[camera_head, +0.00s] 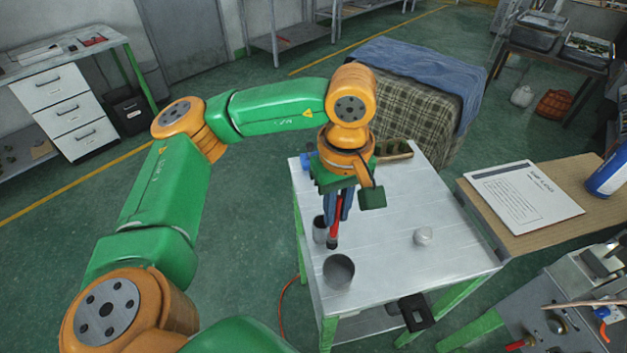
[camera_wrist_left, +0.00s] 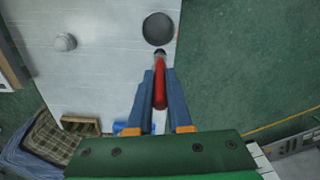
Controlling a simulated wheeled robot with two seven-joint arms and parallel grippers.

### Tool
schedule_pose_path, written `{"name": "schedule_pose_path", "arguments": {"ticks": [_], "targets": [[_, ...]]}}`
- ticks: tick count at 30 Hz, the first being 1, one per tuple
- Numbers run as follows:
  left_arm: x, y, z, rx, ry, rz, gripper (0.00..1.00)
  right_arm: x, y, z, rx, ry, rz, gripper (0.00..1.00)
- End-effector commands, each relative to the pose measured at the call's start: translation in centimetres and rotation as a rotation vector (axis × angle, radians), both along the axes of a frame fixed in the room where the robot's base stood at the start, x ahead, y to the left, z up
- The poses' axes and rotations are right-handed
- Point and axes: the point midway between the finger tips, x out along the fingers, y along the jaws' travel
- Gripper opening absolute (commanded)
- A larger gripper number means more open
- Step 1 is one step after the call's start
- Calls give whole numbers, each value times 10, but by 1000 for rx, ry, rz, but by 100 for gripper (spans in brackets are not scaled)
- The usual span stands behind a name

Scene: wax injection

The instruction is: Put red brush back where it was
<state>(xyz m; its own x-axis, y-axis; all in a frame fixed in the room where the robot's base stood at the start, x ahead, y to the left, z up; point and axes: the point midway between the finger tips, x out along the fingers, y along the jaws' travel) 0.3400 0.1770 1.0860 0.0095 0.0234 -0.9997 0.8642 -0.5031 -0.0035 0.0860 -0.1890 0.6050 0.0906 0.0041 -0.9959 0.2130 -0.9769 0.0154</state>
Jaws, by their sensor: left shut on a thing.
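My left gripper (camera_head: 339,207) is shut on the red brush (camera_head: 335,229) above the white table (camera_head: 455,262). The brush hangs roughly upright, with its dark tip down. In the left wrist view the brush (camera_wrist_left: 160,86) sits between the blue fingers (camera_wrist_left: 159,98), its tip near the rim of a grey round cup (camera_wrist_left: 158,28). In the head view this grey cup (camera_head: 339,273) stands at the table's near left corner. A dark narrow cup (camera_head: 320,230) stands just left of the brush. I cannot tell how high the tip is. My right gripper is not in view.
A small whitish lump (camera_head: 423,237) lies on the right of the table. A wooden tray (camera_head: 394,150) and a blue thing (camera_head: 306,161) are at its far edge. A board with a paper sheet (camera_head: 524,197) is to the right. The table's middle is clear.

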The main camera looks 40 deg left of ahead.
Motion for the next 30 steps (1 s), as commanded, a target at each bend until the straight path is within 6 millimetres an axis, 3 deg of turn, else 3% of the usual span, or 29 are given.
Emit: {"name": "schedule_pose_path", "arguments": {"ticks": [8, 18, 24, 30], "targets": [[19, 19, 10, -5, -21, 824, 0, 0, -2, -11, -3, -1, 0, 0], [36, 46, 28, -19, -28, 2000, 0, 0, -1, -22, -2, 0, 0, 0], [39, 54, 33, -18, -22, 2368, 0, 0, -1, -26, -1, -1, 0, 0], [38, 55, -13, -12, -18, 2416, 0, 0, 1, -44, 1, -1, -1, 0]]}}
